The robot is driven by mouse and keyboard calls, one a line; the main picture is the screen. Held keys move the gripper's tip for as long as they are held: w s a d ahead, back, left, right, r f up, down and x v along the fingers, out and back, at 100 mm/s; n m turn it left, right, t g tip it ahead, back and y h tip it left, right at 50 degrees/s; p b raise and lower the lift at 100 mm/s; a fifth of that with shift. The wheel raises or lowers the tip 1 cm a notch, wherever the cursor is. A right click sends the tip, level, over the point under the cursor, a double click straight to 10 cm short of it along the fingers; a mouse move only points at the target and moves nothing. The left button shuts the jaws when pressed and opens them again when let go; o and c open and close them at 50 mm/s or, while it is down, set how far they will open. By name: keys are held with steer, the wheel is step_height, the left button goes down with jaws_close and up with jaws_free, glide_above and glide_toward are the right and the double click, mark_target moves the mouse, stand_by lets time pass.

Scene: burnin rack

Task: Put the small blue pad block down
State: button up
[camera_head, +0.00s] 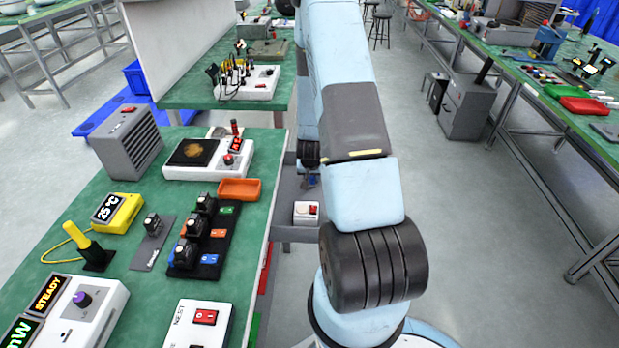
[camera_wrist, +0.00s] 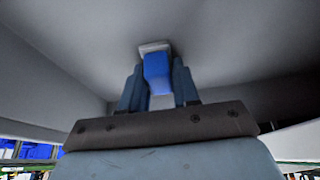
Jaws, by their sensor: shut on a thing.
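In the wrist view my gripper (camera_wrist: 158,75) is shut on the small blue pad block (camera_wrist: 157,66), with one finger on each side of it. The block has a blue body and a pale grey cap at its far end. A plain grey surface fills the view behind it; I cannot tell whether the block touches it. In the head view my arm extends away from me, to the right of the green bench (camera_head: 130,180); the gripper and block are not clearly visible there.
The bench holds a grey heater-like box (camera_head: 127,142), an orange tray (camera_head: 239,189), a black rack of modules (camera_head: 203,240), a yellow 25 °C display (camera_head: 118,212) and a white NEST unit (camera_head: 199,325). A second bench (camera_head: 535,75) stands right. Grey floor lies between.

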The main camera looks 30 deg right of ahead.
steer(key=o, duration=0.9)
steer(key=shift+o, duration=0.2)
steer(key=s+a+r+n+t+y, duration=0.1)
steer(key=s+a+r, duration=0.3)
steer(key=r, duration=0.7)
steer(key=s+a+r+n+y, duration=0.1)
steer(key=a+r, duration=0.4)
steer(key=r, duration=0.6)
steer(key=s+a+r+n+t+y, duration=0.1)
steer(key=s+a+r, duration=0.3)
steer(key=r, duration=0.8)
steer(key=s+a+r+n, duration=0.2)
steer(key=s+a+r, duration=0.1)
steer(key=s+r, duration=0.4)
steer(key=s+a+r+n, duration=0.1)
steer(key=s+a+r, duration=0.2)
steer(key=s+r, duration=0.4)
steer(key=s, duration=0.2)
steer(key=shift+s+a+n, duration=0.35)
steer(key=shift+n, duration=0.05)
